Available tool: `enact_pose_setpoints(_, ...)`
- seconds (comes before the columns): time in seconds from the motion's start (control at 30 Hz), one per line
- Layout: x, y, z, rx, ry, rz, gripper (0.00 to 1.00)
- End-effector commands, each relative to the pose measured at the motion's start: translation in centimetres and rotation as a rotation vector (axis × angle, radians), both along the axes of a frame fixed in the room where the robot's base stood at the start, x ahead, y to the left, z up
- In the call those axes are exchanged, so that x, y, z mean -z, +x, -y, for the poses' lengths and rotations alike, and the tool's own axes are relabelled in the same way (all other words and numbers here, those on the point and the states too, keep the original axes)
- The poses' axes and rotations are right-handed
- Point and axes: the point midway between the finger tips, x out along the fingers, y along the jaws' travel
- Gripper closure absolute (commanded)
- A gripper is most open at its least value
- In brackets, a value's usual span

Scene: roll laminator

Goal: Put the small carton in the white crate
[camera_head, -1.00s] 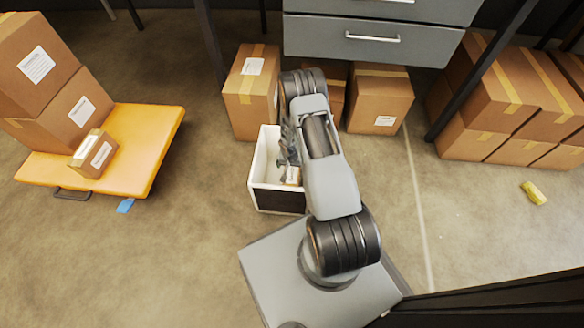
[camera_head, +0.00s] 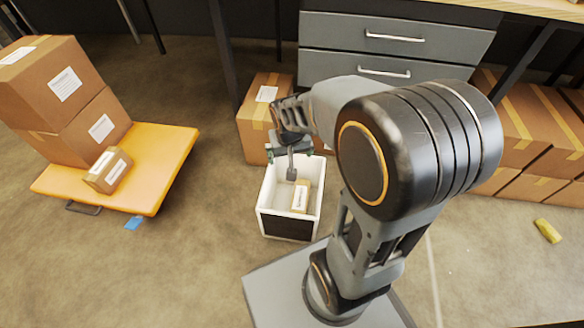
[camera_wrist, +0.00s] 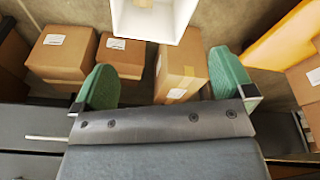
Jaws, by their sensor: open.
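A small carton (camera_head: 300,196) with a pale label lies inside the white crate (camera_head: 265,205), against its right side. The crate stands on the floor, and its rim and part of its inside show at the top of the wrist view (camera_wrist: 185,20). A sliver of the carton shows there too (camera_wrist: 143,3). My gripper (camera_head: 291,160) is above the back part of the crate, empty and apart from the carton. In the wrist view its two green fingers are wide apart, with nothing between them.
An orange platform cart (camera_head: 165,165) at left bears two big boxes and a smaller carton (camera_head: 107,170). A tall box (camera_head: 257,120) stands behind the crate, below a grey drawer unit (camera_head: 390,50). Several boxes stand at right. A yellow object (camera_head: 547,231) lies on open floor.

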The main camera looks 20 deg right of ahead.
Motion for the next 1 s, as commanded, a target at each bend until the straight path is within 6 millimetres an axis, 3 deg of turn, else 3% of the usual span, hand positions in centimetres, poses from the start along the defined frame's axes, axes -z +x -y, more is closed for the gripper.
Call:
enact_pose_setpoints(0.03,-1.6,-1.5,-0.7,-0.033,0.004,0.015,0.00)
enact_pose_setpoints(0.13,-3.6,-4.2,-1.8,-0.090,0.014,0.023,0.00)
enact_pose_setpoints(0.4,-5.7,-8.6,-3.3,-0.185,0.034,0.035,0.00)
enact_pose_setpoints(1.0,-6.7,-9.2,-3.5,-0.198,0.037,0.034,0.00)
